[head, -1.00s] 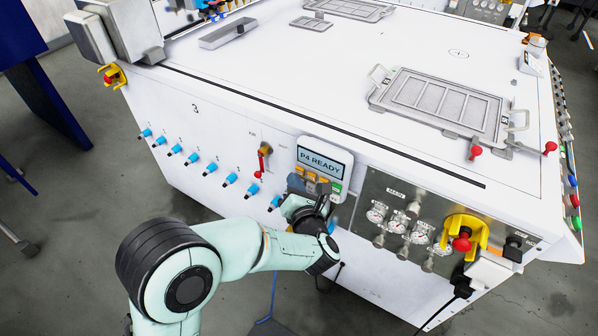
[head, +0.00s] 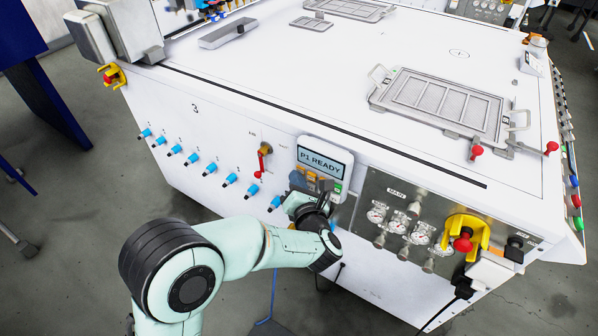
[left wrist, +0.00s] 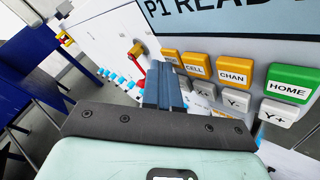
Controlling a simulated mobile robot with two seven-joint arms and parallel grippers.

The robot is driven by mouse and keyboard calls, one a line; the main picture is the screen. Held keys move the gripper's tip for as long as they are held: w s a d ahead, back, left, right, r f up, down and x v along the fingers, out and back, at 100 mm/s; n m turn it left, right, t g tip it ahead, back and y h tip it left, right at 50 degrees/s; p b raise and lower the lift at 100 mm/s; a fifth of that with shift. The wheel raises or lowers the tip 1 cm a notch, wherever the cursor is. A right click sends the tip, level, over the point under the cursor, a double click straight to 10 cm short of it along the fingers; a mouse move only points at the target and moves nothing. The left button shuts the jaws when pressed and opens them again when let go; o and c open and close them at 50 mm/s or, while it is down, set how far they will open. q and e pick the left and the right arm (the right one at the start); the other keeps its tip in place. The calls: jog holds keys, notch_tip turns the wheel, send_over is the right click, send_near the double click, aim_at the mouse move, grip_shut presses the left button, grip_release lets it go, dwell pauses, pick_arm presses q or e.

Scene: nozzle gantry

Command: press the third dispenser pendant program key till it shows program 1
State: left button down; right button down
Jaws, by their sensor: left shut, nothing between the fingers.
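The dispenser pendant (head: 322,163) hangs on the front of the white machine marked 3, and its screen reads "P1 READY". In the left wrist view the screen (left wrist: 235,18) is cut off at the top. Below it is a row of orange keys, with CELL (left wrist: 196,66) and CHAN (left wrist: 234,71) legible, and a green HOME key (left wrist: 288,84). The leftmost orange key (left wrist: 170,56) is partly hidden by my fingers. My left gripper (left wrist: 163,75) is shut and empty, its tips close to that key; I cannot tell whether they touch it. My right gripper is not in view.
Blue-tipped fittings (head: 210,168) and a red-handled valve (head: 262,160) sit left of the pendant. A gauge panel (head: 405,205) and a yellow-guarded red knob (head: 463,240) are to its right.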

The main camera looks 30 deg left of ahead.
pick_arm(q)
jog(key=shift+s, duration=0.9)
jog(key=shift+s+a, duration=0.15)
jog(key=shift+s, duration=1.15)
jog(key=shift+s+a, duration=0.1)
jog(key=shift+s, duration=1.15)
